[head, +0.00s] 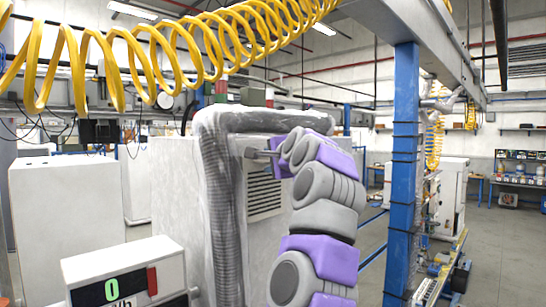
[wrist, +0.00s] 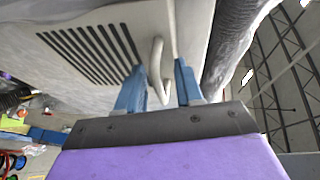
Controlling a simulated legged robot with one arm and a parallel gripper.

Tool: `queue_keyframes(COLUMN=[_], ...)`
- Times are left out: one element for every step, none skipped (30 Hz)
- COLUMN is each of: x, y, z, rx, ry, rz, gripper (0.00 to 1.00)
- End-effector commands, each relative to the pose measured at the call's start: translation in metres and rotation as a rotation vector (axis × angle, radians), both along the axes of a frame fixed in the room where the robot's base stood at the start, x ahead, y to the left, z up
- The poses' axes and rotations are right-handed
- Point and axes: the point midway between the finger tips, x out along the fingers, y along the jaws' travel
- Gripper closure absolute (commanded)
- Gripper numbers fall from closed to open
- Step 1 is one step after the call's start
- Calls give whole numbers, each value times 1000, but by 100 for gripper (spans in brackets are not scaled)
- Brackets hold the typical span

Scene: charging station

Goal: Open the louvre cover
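The louvre cover (wrist: 60,82) is a pale panel with a row of dark slots, in the upper left of the wrist view. In the head view its slotted part (head: 265,195) shows on the front of a large white cabinet, partly hidden by my arm. A pale curved handle (wrist: 157,62) stands out from the cover beside the slots. My gripper (wrist: 159,72) has its two blue fingers apart, one on either side of the handle. I cannot tell whether either finger touches it. In the head view, my gripper (head: 262,153) is at the cover's upper part, its fingers hard to make out.
A thick grey ribbed hose (head: 220,215) runs over the cabinet's top and down its front, left of the louvres. A blue post (head: 403,170) stands right of my arm. A yellow coiled hose (head: 150,50) hangs overhead. Open floor (head: 500,240) lies at the right.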

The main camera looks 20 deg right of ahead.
Motion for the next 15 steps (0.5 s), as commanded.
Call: queue_keyframes(x=[4,6,8,9,9,10,11,11,12,12,12,12,12,13,13], y=[-6,-9,-13,-14,-17,-21,-23,-24,-26,-27,-28,-27,-25,-24,-20], z=[1,-1,-3,-3,-4,-6,-7,-8,-9,-10,-10,-10,-10,-9,-8], rx=[4,5,8,9,10,13,14,15,16,17,17,17,16,15,13], ry=[0,1,3,3,2,0,0,1,2,3,3,3,3,3,2], rz=[-2,0,-1,-1,-1,-3,-3,-3,-3,-4,-4,-4,-4,-4,-3], gripper=[64,64,64,64,64,64,64,64,64,64,64,64,64,64,68])
